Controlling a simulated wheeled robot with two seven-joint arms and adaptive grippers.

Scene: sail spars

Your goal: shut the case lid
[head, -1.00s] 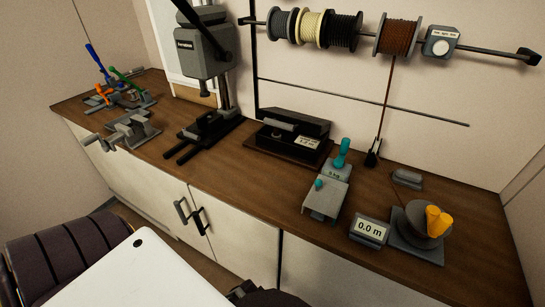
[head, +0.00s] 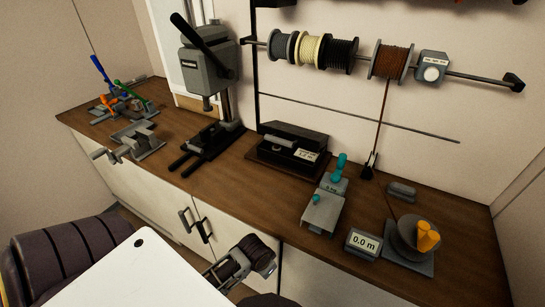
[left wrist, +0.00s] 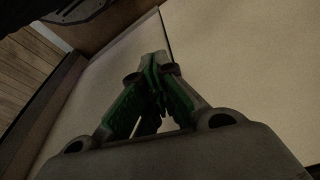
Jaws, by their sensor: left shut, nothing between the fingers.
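No case with an open lid can be made out for certain. A low black box (head: 293,147) with a small white label stands on the bench against the wall; whether it is the case, and how its lid stands, I cannot tell. My left gripper (left wrist: 155,62) shows in the left wrist view, its green-sided fingers shut with nothing between them, in front of a pale panel. In the head view, a dark arm part (head: 240,262), apparently mine, is low in front of the cabinet doors, apart from the box. My right gripper is not in view.
The wooden bench (head: 235,165) carries a grey press (head: 208,60), a vise (head: 137,140), a teal-handled device (head: 323,208), a display reading 0.0 m (head: 364,243) and a grey bowl with yellow pieces (head: 412,240). Cord spools (head: 310,49) hang above. Cabinet handles (head: 203,228) stick out below.

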